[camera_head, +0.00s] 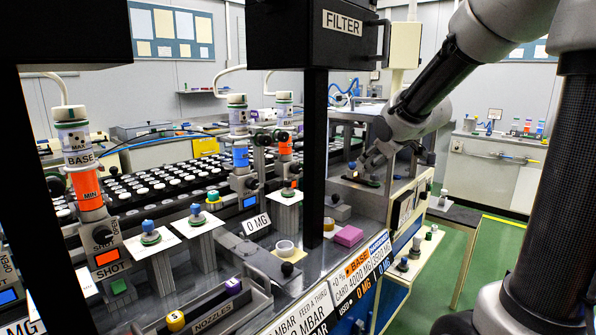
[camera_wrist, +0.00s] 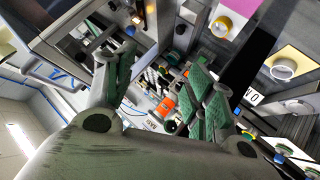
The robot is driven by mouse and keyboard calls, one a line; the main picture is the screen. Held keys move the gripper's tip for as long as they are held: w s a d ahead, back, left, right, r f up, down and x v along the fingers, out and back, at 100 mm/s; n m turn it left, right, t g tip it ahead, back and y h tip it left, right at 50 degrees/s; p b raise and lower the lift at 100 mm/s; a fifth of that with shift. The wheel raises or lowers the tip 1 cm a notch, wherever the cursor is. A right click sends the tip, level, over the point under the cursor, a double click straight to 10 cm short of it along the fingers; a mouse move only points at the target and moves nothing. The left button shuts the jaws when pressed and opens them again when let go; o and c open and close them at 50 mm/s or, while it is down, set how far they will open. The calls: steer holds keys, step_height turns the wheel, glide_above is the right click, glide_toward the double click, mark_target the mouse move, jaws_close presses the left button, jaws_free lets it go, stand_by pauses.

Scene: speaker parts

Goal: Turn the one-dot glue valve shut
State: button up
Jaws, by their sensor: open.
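Three dispensers with label bands stand in the head view. A blue-banded dispenser (camera_head: 240,158) and another orange-banded one (camera_head: 285,145) stand further back, with dark knobs (camera_head: 251,184) beneath. My gripper (camera_head: 372,170) is right of the black post, apart from the dispensers. In the wrist view my gripper (camera_wrist: 160,85) is open with nothing between its green-padded fingers.
A black FILTER box (camera_head: 318,30) on a thick black post (camera_head: 316,160) stands between my gripper and the dispensers. A pink block (camera_head: 348,236), a cup (camera_head: 285,249) and a nozzle tray (camera_head: 215,307) lie on the bench. A green floor (camera_head: 490,260) is clear at right.

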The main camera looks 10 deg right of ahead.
steer(key=w+a+f+n+t+y, duration=0.1)
steer(key=w+a+f+n+y, duration=0.15)
steer(key=w, duration=0.45)
steer(key=w+a+f+n+t+y, duration=0.2)
steer(key=w+a+n, duration=0.1)
steer(key=w, duration=0.4)
steer(key=n+y, duration=0.6)
steer(key=y, duration=0.1)
glide_toward(299, 170)
steer(key=x, duration=0.3)
steer(key=shift+m+t+h, duration=0.25)
steer(key=shift+m+t, duration=0.05)
steer(key=shift+m, duration=0.05)
steer(key=x, duration=0.7)
steer(key=shift+s+a, duration=0.15)
steer(key=shift+s, duration=0.05)
steer(key=shift+c, duration=0.3)
steer(key=c, duration=0.9)
